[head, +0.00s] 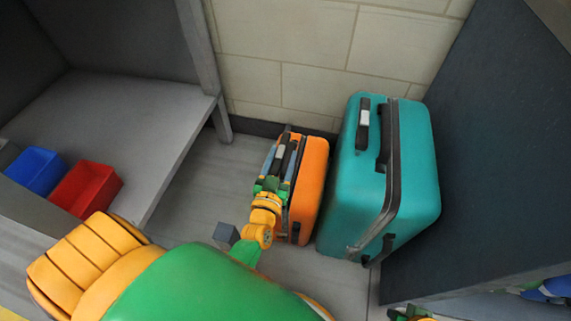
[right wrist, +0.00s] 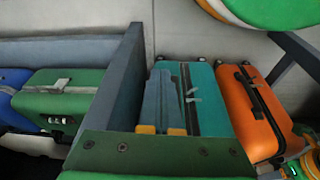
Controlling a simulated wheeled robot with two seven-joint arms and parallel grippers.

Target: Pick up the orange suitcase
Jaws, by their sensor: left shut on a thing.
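The orange suitcase (head: 314,178) stands upright on the floor by the tiled wall. My left gripper (head: 279,160) reaches down onto its top and is shut on its dark handle. The fingers cover part of the handle. The orange suitcase (right wrist: 240,105) also shows at the right of the right wrist view, with my left arm partly in at the lower right. My right gripper (right wrist: 165,95) has its fingers together and holds nothing that I can see. It is in front of the teal suitcase in that view.
A larger teal suitcase (head: 408,165) stands close on the right of the orange one, beside a dark panel (head: 490,150). At left a grey bench (head: 150,115) is near blue (head: 36,170) and red (head: 85,188) bins. A green case (right wrist: 60,100) is left in the wrist view.

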